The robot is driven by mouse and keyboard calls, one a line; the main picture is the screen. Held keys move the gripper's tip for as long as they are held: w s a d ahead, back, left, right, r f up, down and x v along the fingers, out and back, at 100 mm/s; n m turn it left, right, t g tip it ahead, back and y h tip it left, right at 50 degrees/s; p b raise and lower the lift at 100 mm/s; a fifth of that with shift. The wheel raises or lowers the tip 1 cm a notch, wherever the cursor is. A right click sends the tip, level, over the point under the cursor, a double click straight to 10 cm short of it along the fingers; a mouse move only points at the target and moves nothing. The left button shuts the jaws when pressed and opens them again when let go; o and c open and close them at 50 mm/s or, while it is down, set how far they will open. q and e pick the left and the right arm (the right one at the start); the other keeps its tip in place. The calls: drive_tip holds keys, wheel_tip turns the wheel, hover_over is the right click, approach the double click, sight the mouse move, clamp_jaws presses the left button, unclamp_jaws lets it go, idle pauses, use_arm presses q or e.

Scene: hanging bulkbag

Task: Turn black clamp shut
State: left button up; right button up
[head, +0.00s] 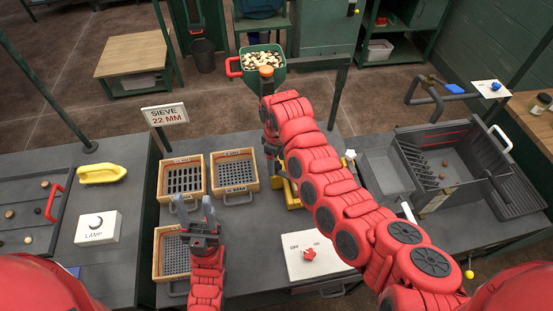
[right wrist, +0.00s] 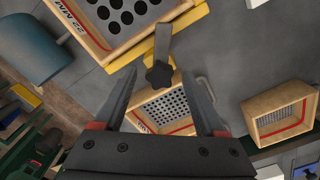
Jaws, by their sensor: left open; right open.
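The black clamp shows in the right wrist view as a dark star-shaped knob (right wrist: 158,76) on a grey bar (right wrist: 163,45), beside a yellow frame edge (right wrist: 185,32). My right gripper (right wrist: 159,79) is open, with the knob in view between its fingertips; I cannot tell whether they touch it. In the head view my right arm hides the clamp and most of that gripper. My left gripper (head: 194,204) is open and empty, pointing up over the lower-left sieve (head: 160,272).
Two framed sieves (head: 199,190) (head: 254,184) stand near the yellow frame (head: 293,203). A white panel with a red switch (head: 310,256) lies at the front. A green bin of pale pieces (head: 263,58) is behind; a sorting tray (head: 455,150) is at right.

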drive_tip(key=shift+f, duration=0.15)
clamp_jaws()
idle(0.4)
drive_tip(key=shift+n, duration=0.3)
drive_tip(key=n+b, duration=0.1)
drive_tip(key=n, duration=0.2)
drive_tip(key=shift+w, duration=0.1)
drive_tip(key=shift+n, duration=0.5)
drive_tip(key=shift+n+b, duration=1.15)
drive_tip(key=shift+n, duration=0.25)
